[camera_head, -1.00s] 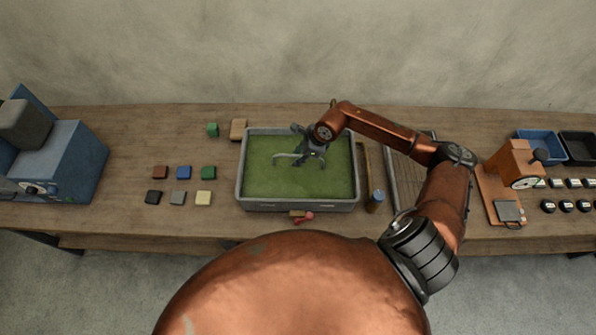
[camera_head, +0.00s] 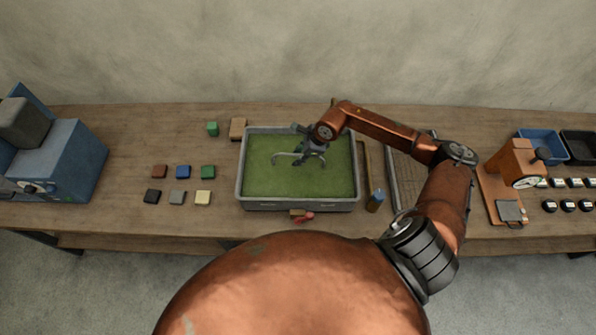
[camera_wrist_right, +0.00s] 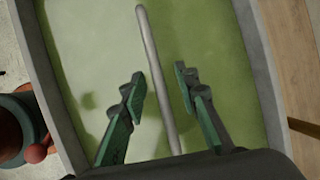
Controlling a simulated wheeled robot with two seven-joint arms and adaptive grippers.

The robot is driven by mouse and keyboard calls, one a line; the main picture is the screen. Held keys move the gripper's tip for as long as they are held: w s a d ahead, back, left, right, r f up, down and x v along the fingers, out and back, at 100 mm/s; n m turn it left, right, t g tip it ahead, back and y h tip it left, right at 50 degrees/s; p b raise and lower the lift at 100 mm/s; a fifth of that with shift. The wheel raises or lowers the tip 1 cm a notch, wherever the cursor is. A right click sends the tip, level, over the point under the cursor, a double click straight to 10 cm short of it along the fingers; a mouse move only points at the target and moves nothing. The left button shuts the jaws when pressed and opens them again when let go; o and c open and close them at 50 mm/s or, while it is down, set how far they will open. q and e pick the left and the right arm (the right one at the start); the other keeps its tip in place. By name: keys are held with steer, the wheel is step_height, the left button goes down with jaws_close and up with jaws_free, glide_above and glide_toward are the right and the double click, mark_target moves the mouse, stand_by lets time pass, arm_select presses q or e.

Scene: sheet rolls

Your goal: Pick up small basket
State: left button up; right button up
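A thin pale grey bar (camera_wrist_right: 149,45) is seen in the right wrist view, running lengthwise between the fingers of my right gripper (camera_wrist_right: 160,87). The fingers stand apart on either side of it, with gaps. In the head view this looks like a curved handle (camera_head: 286,154) over the green inside of a grey rectangular tray (camera_head: 241,180). My right gripper (camera_head: 303,160) points down there and hides part of it. I cannot make out a basket body under the handle. My left gripper is not in view.
Small coloured blocks (camera_head: 183,172) lie left of the tray. A blue machine (camera_head: 70,155) stands at far left. A jar (camera_head: 376,201) and a wooden strip (camera_head: 364,165) are right of the tray. A red-handled item (camera_head: 303,216) lies at its front edge. An orange device (camera_head: 510,165) stands at right.

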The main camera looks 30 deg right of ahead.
steer(key=shift+c, duration=0.6)
jaws_close()
